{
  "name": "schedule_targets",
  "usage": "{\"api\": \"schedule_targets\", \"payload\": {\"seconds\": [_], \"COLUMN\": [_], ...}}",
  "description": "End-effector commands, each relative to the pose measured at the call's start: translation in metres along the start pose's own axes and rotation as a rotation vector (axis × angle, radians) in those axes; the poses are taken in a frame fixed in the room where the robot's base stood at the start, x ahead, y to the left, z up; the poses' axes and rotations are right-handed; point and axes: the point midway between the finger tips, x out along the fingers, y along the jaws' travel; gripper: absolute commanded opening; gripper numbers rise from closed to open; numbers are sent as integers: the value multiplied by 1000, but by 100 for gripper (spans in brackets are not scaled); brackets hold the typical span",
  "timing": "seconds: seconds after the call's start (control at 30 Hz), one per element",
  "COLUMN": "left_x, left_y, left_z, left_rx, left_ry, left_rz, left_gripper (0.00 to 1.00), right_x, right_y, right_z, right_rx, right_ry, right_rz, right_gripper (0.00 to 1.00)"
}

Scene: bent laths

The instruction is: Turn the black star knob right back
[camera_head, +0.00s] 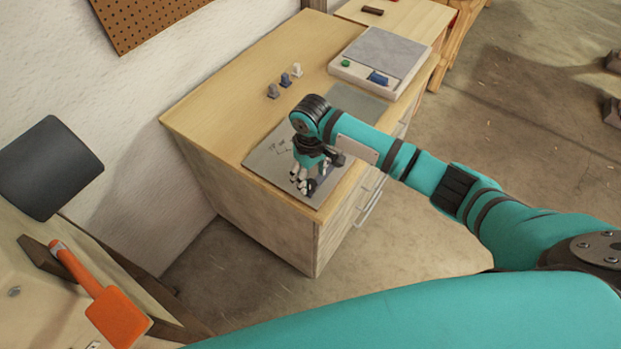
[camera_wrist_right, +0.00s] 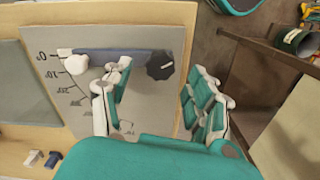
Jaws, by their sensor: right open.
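The black star knob (camera_wrist_right: 160,65) sits on a grey plate (camera_wrist_right: 150,38) marked with a degree scale, beside the right end of a blue-grey bar (camera_wrist_right: 112,56). A white round knob (camera_wrist_right: 76,64) is near the bar's left end, by the 0° mark. My right gripper (camera_wrist_right: 163,80) is open, its fingers on either side of the black knob in the wrist view; I cannot tell if they touch it. In the head view my right gripper (camera_head: 312,174) is low over the plate (camera_head: 270,160) and mostly hides the knob. My left gripper is out of view.
Three small pegs (camera_head: 285,80) stand on the wooden cabinet top (camera_head: 225,95). A white device with a grey top (camera_head: 380,52) and green and blue controls stands farther back. An orange tool (camera_head: 118,315) lies at lower left. Open floor (camera_head: 230,270) shows between.

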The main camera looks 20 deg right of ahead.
Motion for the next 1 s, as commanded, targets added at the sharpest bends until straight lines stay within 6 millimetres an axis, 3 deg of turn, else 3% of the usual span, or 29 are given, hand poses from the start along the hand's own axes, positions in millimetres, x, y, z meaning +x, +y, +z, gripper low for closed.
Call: {"api": "schedule_targets", "payload": {"seconds": [0.2,0.57,1.0], "left_x": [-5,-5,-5], "left_y": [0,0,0], "left_z": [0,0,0], "left_rx": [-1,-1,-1], "left_ry": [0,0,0], "left_rz": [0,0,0], "left_gripper": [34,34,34], "right_x": [25,31,31], "right_y": [-1,0,0], "right_z": [0,0,0], "right_rx": [0,-1,0], "right_ry": [-1,1,0], "right_rz": [-1,0,-1], "right_gripper": [59,59,3]}}
